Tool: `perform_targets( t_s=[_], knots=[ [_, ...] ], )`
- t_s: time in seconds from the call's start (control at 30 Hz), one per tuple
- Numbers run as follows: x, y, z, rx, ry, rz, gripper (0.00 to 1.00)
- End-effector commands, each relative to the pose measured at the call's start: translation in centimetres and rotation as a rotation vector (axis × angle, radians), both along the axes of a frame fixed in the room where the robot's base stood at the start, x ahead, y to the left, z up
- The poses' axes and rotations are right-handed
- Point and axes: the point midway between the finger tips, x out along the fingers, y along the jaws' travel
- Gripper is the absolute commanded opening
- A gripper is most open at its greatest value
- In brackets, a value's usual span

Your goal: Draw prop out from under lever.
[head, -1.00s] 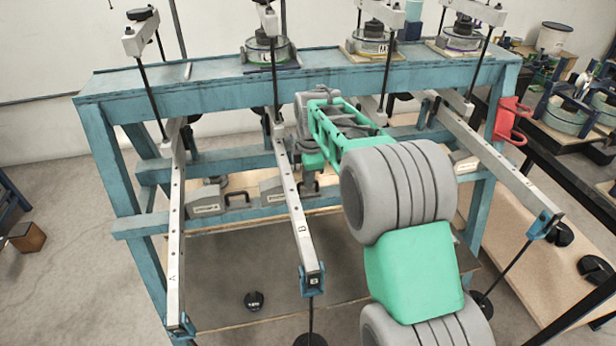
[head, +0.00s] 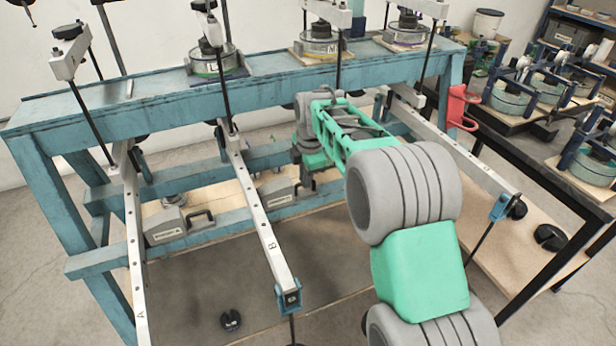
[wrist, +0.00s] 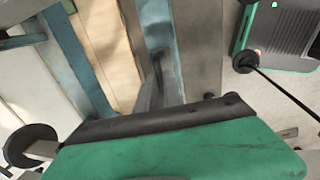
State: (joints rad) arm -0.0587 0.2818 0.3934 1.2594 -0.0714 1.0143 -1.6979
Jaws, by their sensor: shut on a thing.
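A grey prop (head: 278,194) with a pale label and a dark handle shows in the head view just right of lever B (head: 258,215). My gripper (head: 308,174) is shut on its handle, partly hidden behind my green and grey arm. The prop's left end is close to the lever; I cannot tell whether any of it is still beneath. Lever B slopes down towards me.
Another grey prop (head: 166,228) stands by lever A (head: 135,250) to the left. The blue frame (head: 180,100) spans the back. A lever (head: 465,165) and a red bracket (head: 460,106) lie right of my arm.

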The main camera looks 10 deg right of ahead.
Motion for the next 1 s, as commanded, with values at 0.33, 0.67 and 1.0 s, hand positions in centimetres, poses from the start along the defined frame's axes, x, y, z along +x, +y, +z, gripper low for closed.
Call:
perform_targets(
  t_s=[0.33, 0.67, 1.0],
  knots=[
    [0.0, -0.1, 0.0, -0.001, -0.001, -0.003, 0.33],
    [-0.2, -0.3, 1.7, -0.001, -0.006, -0.005, 0.33],
    [-1.4, -0.5, 7.4, -0.001, -0.002, -0.003, 0.33]
  ],
)
